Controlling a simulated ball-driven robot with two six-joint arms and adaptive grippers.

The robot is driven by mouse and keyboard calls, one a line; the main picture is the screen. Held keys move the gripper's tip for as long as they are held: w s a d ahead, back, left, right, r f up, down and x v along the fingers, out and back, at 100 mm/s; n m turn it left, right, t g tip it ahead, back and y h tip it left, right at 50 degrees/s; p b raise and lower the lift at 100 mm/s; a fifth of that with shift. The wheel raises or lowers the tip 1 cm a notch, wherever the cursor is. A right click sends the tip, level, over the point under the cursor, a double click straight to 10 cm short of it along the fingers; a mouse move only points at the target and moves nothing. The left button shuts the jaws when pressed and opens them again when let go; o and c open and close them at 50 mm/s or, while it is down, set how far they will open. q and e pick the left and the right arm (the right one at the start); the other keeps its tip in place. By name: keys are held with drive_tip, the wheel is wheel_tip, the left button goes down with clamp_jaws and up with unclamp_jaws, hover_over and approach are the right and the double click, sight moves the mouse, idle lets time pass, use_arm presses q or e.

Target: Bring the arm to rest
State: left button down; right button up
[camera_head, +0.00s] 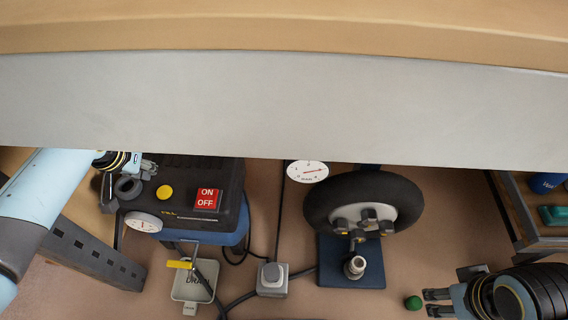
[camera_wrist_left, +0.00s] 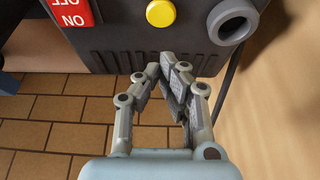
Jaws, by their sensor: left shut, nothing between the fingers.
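My left gripper (camera_head: 153,166) is at the left end of the black compressor panel (camera_head: 232,170) in the head view. In the left wrist view the left gripper (camera_wrist_left: 166,72) is shut with nothing held, its fingertips just in front of the panel's lower edge. The panel carries a red ON/OFF switch (camera_head: 207,199), a yellow button (camera_head: 165,192) and a dark round port (camera_head: 128,188). I cannot tell whether the fingertips touch the panel.
A wide grey-edged beam (camera_head: 280,105) crosses the upper view and hides what lies behind. A wheel (camera_head: 363,205) on a blue stand (camera_head: 340,270) is right of centre. A drain box (camera_head: 192,285), a grey box (camera_head: 273,280) and cables lie on the floor. A shelf (camera_head: 548,241) stands right.

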use_arm(q)
drive_tip(key=shift+s+f, duration=0.1)
drive_tip(key=shift+s, duration=0.05)
idle(0.3)
drive_tip(key=s+f+g+p, duration=0.1)
drive_tip(key=s+f, duration=0.5)
drive_tip(key=s, duration=1)
drive_tip(key=s+f+g+y+p, duration=0.1)
drive_tip(key=s+f, duration=0.5)
drive_tip(key=s, duration=1)
drive_tip(key=s+f+g+p, duration=0.1)
drive_tip(key=s+f, duration=0.5)
drive_tip(key=s, duration=1.1)
drive_tip(key=shift+f+n+g+p, duration=0.3)
drive_tip(key=shift+f+g, duration=0.05)
drive_tip(key=shift+g, duration=0.25)
use_arm(e)
drive_tip(key=s+d+f+g, duration=0.1)
drive_tip(key=s+f, duration=1.7)
drive_tip(key=s, duration=0.3)
drive_tip(key=shift+d, duration=0.3)
drive_tip(key=shift+m, duration=0.3)
